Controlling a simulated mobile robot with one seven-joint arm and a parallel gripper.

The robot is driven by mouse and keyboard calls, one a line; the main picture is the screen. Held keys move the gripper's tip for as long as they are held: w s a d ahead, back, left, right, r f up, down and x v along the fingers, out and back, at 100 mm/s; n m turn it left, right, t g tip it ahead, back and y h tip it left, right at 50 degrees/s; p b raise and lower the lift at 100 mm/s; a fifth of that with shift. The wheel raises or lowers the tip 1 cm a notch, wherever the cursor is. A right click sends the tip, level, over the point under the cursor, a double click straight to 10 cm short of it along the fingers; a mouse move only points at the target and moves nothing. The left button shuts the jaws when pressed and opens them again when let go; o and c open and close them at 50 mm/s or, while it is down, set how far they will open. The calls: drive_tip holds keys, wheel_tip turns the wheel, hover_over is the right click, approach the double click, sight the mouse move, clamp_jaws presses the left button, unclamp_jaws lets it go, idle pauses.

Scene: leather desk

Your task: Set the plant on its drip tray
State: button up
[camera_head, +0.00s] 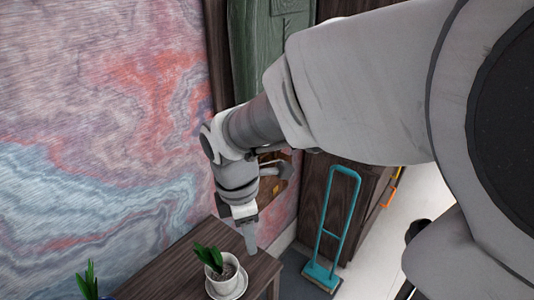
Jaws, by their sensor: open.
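A green-leaved plant in a white pot (220,268) is near the bottom of the head view, on the brown wooden desk (163,272). A white saucer-like rim (238,291) shows under and around the pot. The pot looks upright and appears to stand on it, though the exact seating is hard to tell. My gripper (250,242) is open and points down, just beyond the pot and slightly to its right, near the desk's edge. It looks empty and apart from the plant.
A second green plant (89,281) is cut off at the lower left, beside a dark object. A marbled wall (100,120) bounds the desk's far side. A teal-handled stand (332,225) is on the floor at right. Desk surface between the plants is clear.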

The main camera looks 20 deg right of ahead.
drive_tip(key=s+d+r+m+t, duration=0.2)
drive_tip(key=r+m, duration=0.3)
drive_tip(key=m, duration=0.4)
drive_tip(key=s+d+r+m+t+y, duration=0.1)
drive_tip(key=s+d+r+m+t, duration=0.2)
drive_tip(key=s+r+m, duration=0.2)
drive_tip(key=m, duration=0.3)
drive_tip(key=shift+d+m, duration=0.15)
drive_tip(key=shift+m, duration=0.25)
